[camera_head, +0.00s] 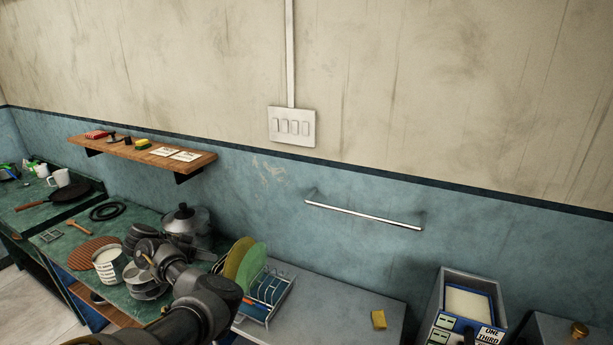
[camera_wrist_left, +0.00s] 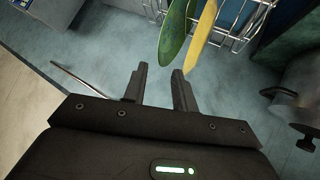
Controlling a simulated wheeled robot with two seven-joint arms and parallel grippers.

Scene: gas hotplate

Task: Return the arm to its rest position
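My left arm (camera_head: 205,300) comes in from the bottom of the head view and reaches up and left over the green counter, beside the dish rack. Its fingers cannot be made out clearly there. In the left wrist view my left gripper (camera_wrist_left: 160,88) has its two dark fingers apart, with nothing between them and bare blue wall behind. A green plate (camera_wrist_left: 172,30) and a yellow plate (camera_wrist_left: 200,35) in the rack show beyond the fingertips, apart from them. My right gripper is in neither view.
The dish rack (camera_head: 262,305) with plates stands close right of my arm. A metal pot (camera_head: 187,219), a white canister (camera_head: 109,263) and stacked dishes crowd the counter around it. A wooden shelf (camera_head: 150,152) and a metal rail (camera_head: 362,214) are on the wall. The grey counter (camera_head: 335,295) is mostly clear.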

